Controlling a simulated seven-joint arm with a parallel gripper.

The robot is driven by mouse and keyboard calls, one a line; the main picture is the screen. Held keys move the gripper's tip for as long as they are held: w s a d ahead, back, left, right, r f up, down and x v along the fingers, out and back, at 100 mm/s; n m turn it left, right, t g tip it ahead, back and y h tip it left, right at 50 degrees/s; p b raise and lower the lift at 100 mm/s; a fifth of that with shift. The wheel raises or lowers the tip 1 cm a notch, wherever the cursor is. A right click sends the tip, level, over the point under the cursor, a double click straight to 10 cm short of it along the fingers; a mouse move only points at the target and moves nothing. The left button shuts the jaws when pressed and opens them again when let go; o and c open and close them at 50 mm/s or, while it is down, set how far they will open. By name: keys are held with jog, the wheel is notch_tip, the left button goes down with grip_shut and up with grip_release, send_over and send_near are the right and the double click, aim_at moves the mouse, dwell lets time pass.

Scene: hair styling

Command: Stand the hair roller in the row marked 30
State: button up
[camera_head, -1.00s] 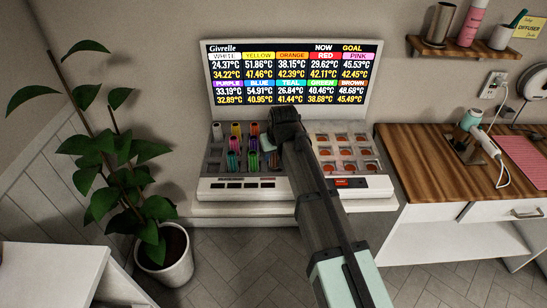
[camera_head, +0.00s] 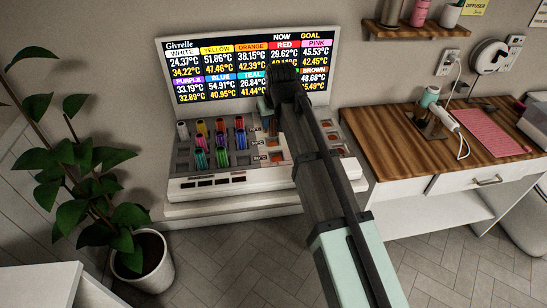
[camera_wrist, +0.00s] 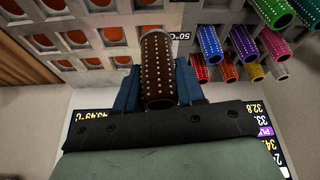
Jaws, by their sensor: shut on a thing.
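My gripper (camera_head: 268,110) is above the middle of the heater unit (camera_head: 245,180), over the border between the roller rack and the orange-bottomed slots. In the wrist view its blue fingers (camera_wrist: 158,85) are shut on a brown hair roller (camera_wrist: 157,62) with pale dots, one on each side. The roller's far end shows near the slot grid (camera_wrist: 105,37); whether it touches the grid I cannot tell. A "50°C" row label (camera_wrist: 180,36) is beside the roller. Two row labels show in the head view, too small to read surely. The 30 label I cannot make out; my arm covers part of the slots.
Several coloured rollers (camera_head: 220,158) stand in the rack left of the slots. The screen (camera_head: 245,70) behind lists temperatures by colour and stands close to my gripper. A wooden counter (camera_head: 400,150) is to the right; a plant (camera_head: 80,165) is to the left.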

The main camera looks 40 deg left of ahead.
jog(key=shift+w+d+m, duration=0.1)
jog(key=shift+d+m, duration=0.55)
jog(key=shift+m, duration=0.05)
jog(key=shift+f+m, duration=0.3)
jog(key=shift+f, duration=4.75)
jog(key=shift+f, duration=0.2)
jog(key=o, duration=1)
jog(key=shift+o, duration=0.2)
jog(key=v, duration=1.2)
jog(key=shift+s+a+r, duration=0.2)
